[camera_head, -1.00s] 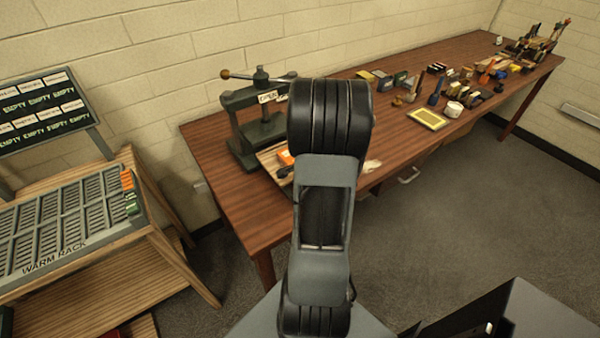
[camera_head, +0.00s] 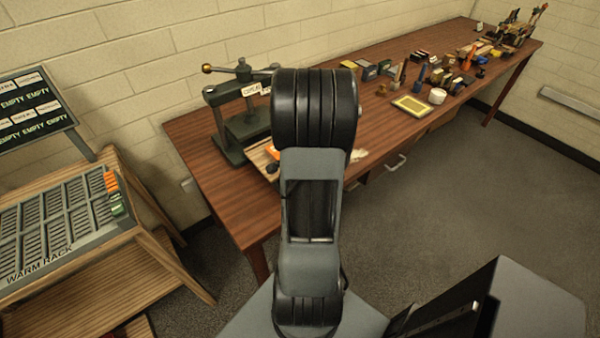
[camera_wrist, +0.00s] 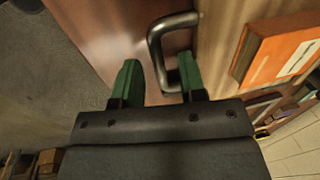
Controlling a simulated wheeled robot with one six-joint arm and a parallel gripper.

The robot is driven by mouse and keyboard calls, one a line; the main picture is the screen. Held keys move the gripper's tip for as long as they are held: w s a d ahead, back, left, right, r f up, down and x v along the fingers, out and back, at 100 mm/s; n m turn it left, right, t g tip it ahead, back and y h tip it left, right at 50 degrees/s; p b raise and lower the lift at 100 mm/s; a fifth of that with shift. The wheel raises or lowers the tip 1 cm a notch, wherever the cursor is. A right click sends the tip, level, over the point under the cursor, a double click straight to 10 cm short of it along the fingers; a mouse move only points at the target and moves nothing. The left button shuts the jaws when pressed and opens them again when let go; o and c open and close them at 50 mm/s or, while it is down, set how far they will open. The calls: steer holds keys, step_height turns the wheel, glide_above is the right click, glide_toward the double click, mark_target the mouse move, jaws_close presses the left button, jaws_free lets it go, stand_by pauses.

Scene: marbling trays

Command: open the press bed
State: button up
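The dark green press (camera_head: 232,140) stands at the left end of the long table, with a brass-knobbed lever on top and a small white label hanging on it. A pale wooden board, apparently its bed (camera_head: 260,157), juts out at the front and is partly hidden by my arm. In the wrist view a dark curved metal handle (camera_wrist: 155,48) stands out from the pale wood. My gripper (camera_wrist: 160,80) has its two green fingers spread, with the near part of the handle between or just beyond the tips. Contact cannot be told. The head view hides my gripper behind the arm.
An orange block (camera_wrist: 275,50) lies on the pale wood beside the handle. The warm rack (camera_head: 60,240) stands at the left. Jars, tools and a yellow-framed tray (camera_head: 411,107) stand along the brown table (camera_head: 225,200). The floor at the right is clear.

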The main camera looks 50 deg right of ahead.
steer(key=shift+r, duration=0.1)
step_height(320, 180, up, 13)
steer(key=s, duration=0.2)
steer(key=shift+s+a+r, duration=0.2)
stand_by(0.8)
steer(key=w+a+r+n+t, duration=0.1)
steer(key=a+r+n+t, duration=0.1)
steer(key=a+n, duration=1.8)
steer(key=a, duration=0.8)
steer(key=shift+w+a+r, duration=0.2)
steer(key=shift+r, duration=0.2)
